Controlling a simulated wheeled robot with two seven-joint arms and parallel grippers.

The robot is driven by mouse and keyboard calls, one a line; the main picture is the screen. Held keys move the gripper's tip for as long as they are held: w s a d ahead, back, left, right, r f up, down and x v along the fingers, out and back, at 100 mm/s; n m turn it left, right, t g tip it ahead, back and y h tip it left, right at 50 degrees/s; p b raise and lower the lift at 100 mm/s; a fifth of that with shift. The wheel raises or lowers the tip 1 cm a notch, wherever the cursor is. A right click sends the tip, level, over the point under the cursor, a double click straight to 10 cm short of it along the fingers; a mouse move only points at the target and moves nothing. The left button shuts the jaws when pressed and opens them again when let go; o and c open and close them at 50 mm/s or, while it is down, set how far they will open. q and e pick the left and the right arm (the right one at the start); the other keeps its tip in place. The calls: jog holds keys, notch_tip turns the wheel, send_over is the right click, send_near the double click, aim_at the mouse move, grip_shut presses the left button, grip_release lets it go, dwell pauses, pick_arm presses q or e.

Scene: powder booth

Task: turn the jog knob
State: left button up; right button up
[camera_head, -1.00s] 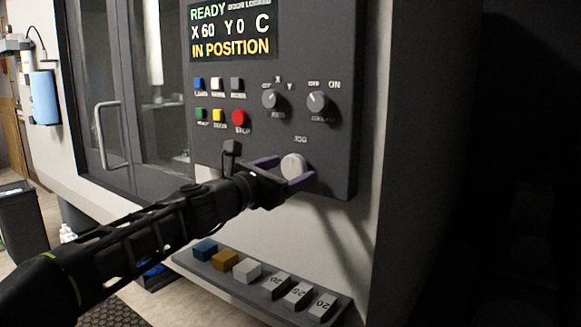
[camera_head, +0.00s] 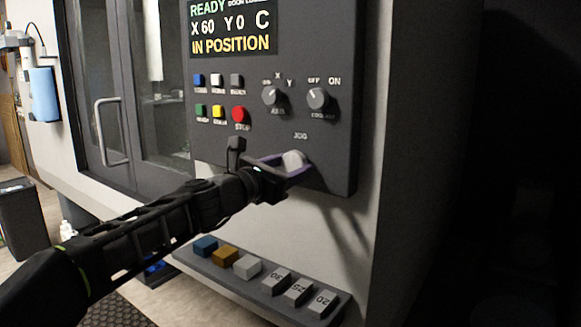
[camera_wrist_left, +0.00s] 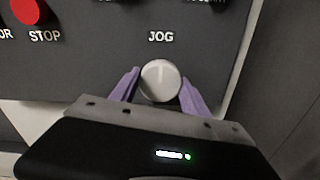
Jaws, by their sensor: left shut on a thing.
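The jog knob (camera_head: 293,159) is a light grey round knob under the label JOG, low on the dark control panel (camera_head: 340,60). In the left wrist view the knob (camera_wrist_left: 160,80) shows a pale pointer line near its top. My left gripper (camera_head: 288,168) has purple fingers, one on each side of the knob, and is shut on it. In the wrist view the fingers (camera_wrist_left: 159,90) flank the knob's lower half. My right gripper is in neither view.
The panel's screen (camera_head: 232,28) reads READY, X 60, Y 0, C, IN POSITION. A red STOP button (camera_head: 239,114), several other buttons and two selector knobs sit above the jog knob. A ledge (camera_head: 190,262) below carries coloured and numbered blocks. A door handle (camera_head: 105,132) stands out at left.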

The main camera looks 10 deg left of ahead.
pick_arm(q)
jog(key=shift+c, duration=1.4)
jog(key=shift+m, duration=0.4)
jog(key=m+b, duration=0.2)
jog(key=m, duration=0.3)
jog(key=shift+f, duration=0.1)
jog(key=m+b, duration=0.2)
jog(key=m, duration=0.1)
jog(key=shift+m, duration=0.3)
jog(key=m+b, duration=0.1)
jog(key=m, duration=0.2)
jog(key=shift+m, duration=0.3)
jog(key=m+b, duration=0.3)
jog(key=m, duration=0.3)
jog(key=m+b, duration=0.2)
jog(key=m, duration=0.2)
jog(key=shift+m+b, duration=0.6)
jog(key=shift+m, duration=0.9)
